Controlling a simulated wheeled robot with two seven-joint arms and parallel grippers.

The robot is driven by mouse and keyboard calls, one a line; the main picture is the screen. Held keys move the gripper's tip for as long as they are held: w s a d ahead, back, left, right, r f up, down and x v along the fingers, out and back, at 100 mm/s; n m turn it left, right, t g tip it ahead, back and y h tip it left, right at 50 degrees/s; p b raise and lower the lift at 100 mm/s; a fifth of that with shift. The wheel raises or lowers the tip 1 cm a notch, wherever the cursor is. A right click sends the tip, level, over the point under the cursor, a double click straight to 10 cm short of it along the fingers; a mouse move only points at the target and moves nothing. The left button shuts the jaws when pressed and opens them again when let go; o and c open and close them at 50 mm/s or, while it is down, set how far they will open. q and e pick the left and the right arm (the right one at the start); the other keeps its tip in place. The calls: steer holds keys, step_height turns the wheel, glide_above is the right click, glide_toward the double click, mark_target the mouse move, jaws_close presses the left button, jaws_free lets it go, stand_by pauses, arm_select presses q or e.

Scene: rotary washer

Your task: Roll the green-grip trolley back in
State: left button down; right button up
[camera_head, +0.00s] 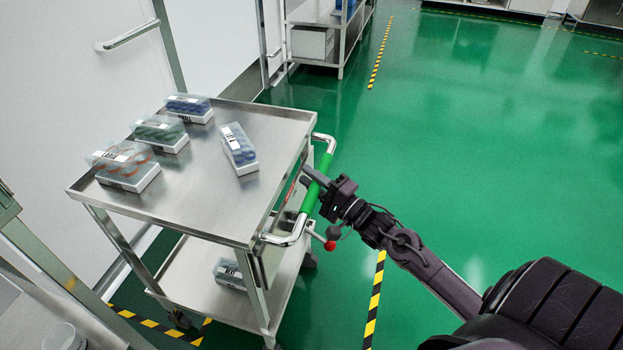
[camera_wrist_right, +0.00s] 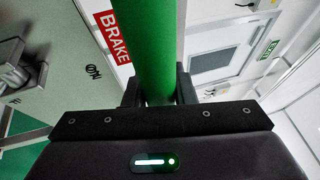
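The steel trolley (camera_head: 222,205) stands at the left, upright on its casters. Its handle has a green grip (camera_head: 309,199) on the right side, which also fills the upper middle of the right wrist view (camera_wrist_right: 157,45). My right gripper (camera_head: 313,178) is at the grip, with one finger on each side of it in the wrist view (camera_wrist_right: 159,92), and appears closed on it. A lever with a red knob (camera_head: 330,245) is below the handle. A red BRAKE label (camera_wrist_right: 113,38) shows beside the grip. My left gripper is out of view.
Several clear-lidded boxes with blue, green and orange contents (camera_head: 163,132) sit on the trolley top; another box (camera_head: 229,273) is on its lower shelf. Yellow-black floor tape (camera_head: 373,305) runs right of the trolley. A rack (camera_head: 335,35) stands behind. Green floor at right is clear.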

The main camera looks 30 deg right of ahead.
jaws_close()
